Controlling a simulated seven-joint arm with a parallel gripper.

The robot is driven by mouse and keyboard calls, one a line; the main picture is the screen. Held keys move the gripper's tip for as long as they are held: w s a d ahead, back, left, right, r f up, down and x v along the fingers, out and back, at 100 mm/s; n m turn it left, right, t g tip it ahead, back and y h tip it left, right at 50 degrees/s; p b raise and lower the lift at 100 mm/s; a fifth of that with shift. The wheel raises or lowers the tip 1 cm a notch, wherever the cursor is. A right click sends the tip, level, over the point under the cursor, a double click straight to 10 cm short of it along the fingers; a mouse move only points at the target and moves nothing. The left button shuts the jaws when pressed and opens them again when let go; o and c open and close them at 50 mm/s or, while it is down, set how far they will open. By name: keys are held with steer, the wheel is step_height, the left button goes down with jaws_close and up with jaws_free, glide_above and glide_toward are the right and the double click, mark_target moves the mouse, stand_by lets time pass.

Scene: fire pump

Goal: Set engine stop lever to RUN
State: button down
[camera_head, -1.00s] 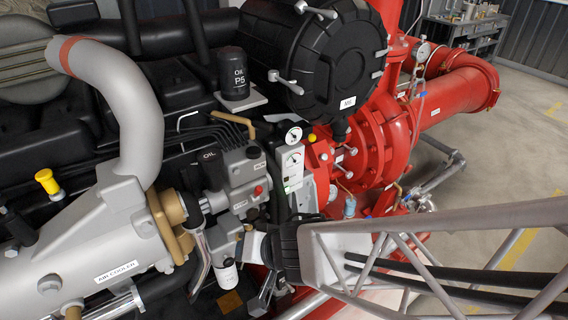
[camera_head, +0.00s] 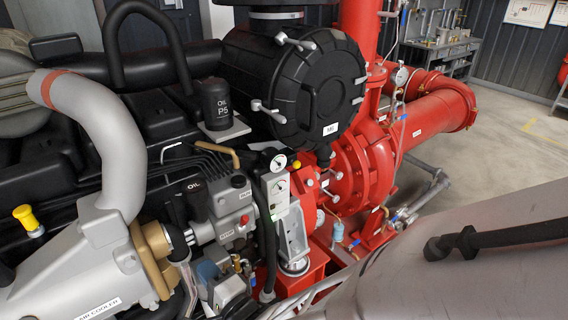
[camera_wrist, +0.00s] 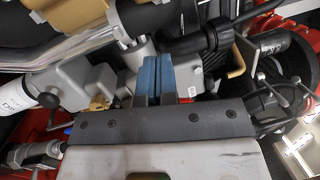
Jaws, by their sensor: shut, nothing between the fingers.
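The engine stop control is a grey box (camera_head: 222,205) in the middle of the head view, with a small red knob (camera_head: 245,220) on its face. White labels that seem to read RUN and STOP sit above and below the knob. I cannot make out the lever's position. My gripper (camera_wrist: 155,64) shows in the wrist view, its blue fingers side by side and shut on nothing. A grey housing with a red spot (camera_wrist: 192,91) lies just right of the fingertips. Contact cannot be told. I cannot make out the gripper clearly in the head view.
The grey air cooler pipe (camera_head: 105,150) and a yellow-capped dipstick (camera_head: 27,218) are at left. An oil filter (camera_head: 216,104) and a black round housing (camera_head: 300,85) stand behind. A gauge panel (camera_head: 280,190) and red pump (camera_head: 365,165) are at right. Floor beyond is open.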

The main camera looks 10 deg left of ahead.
mark_target(243, 223)
steer(key=d+f+m+t+h, duration=0.6)
steer(key=d+m+t+h, duration=0.4)
steer(key=h, duration=0.2)
steer(key=shift+w+d+f+m+t, duration=0.3)
steer(key=shift+f+m, duration=0.05)
steer(key=shift+m, duration=0.05)
steer(key=shift+w+r, duration=0.1)
steer(key=shift+w, duration=0.1)
steer(key=a+x, duration=0.2)
steer(key=x, duration=1)
steer(key=shift+a+r, duration=0.35)
steer(key=shift+r, duration=0.05)
steer(key=shift+s, duration=0.1)
